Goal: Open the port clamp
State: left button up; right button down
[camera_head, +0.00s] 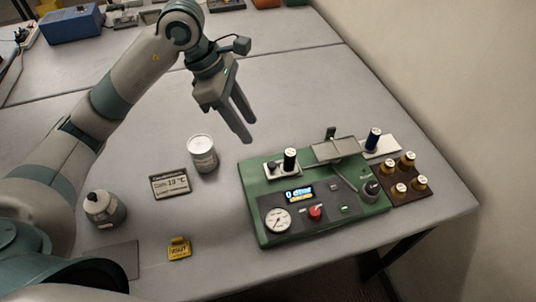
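A green test unit (256,213) stands on the table at the right. A black cylinder (290,157) stands on a light base at the back left of the unit. My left gripper (249,130) is open and empty, above the table behind the unit, pointing down. My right gripper is out of view.
A blue-black cylinder (374,139) and a brown tray (411,194) with several brass-coloured pieces are at the right, near the table edge.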

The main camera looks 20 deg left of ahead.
aim_at(271, 164)
pick_arm(q)
jog(key=p+x, duration=0.4)
jog(key=x, duration=0.8)
jog(key=shift+f, duration=0.1)
jog(key=shift+d+f, duration=0.2)
jog(key=shift+f, duration=0.3)
grip_shut()
